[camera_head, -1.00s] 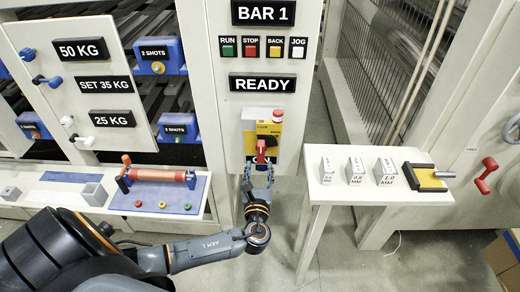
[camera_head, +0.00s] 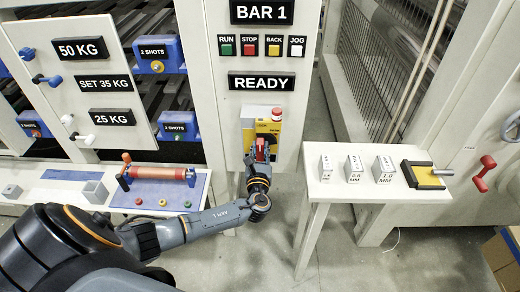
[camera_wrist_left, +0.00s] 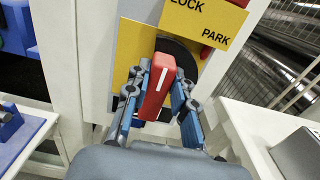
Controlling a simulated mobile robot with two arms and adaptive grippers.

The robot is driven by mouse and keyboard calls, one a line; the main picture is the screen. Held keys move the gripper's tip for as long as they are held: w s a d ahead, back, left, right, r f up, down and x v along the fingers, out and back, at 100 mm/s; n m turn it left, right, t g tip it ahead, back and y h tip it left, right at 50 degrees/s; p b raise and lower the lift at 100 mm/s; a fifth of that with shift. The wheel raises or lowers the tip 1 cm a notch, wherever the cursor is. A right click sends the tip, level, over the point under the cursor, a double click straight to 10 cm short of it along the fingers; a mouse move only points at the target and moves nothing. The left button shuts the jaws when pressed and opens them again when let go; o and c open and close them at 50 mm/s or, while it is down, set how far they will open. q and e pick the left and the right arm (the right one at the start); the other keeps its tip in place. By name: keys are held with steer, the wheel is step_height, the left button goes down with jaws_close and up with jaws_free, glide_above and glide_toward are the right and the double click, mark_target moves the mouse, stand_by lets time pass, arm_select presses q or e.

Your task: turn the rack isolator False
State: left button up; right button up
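The rack isolator is a yellow plate (camera_head: 264,127) with a red handle (camera_head: 261,148) on the white cabinet post, below the READY sign. In the left wrist view the red handle (camera_wrist_left: 158,88) has a white stripe and sits tilted slightly right of vertical on a black round base. The yellow plate there reads LOCK and PARK. My left gripper (camera_head: 259,162) is in front of the isolator. In the left wrist view its blue fingers (camera_wrist_left: 158,98) stand on both sides of the handle and look open, with small gaps beside it. My right gripper is out of view.
A row of RUN, STOP, BACK and JOG buttons (camera_head: 262,46) is above. A white side table (camera_head: 350,190) with labelled blocks and a yellow-black tool (camera_head: 424,175) stands right of the gripper. A blue mat (camera_head: 172,200) with a red roller (camera_head: 158,173) lies left, near my arm.

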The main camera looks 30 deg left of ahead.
arm_select(q)
jaws_close()
steer(key=shift+a+f+n+b, duration=0.1)
steer(key=shift+f+n+b, duration=0.05)
steer(key=shift+n+b, duration=0.55)
steer(key=shift+s+a+f+n+b, duration=0.2)
steer(key=shift+a+f+n+b, duration=0.1)
steer(key=shift+n+b, duration=2.25)
steer(key=shift+s+a+f+n+b, duration=0.15)
steer(key=shift+a+f+n+b, duration=0.15)
steer(key=shift+n+b, duration=2.2)
steer(key=shift+s+a+f+n+b, duration=0.2)
steer(key=shift+f+n+b, duration=0.15)
steer(key=shift+n+b, duration=2.15)
steer(key=shift+n+p, duration=0.6)
steer(key=shift+n, duration=0.15)
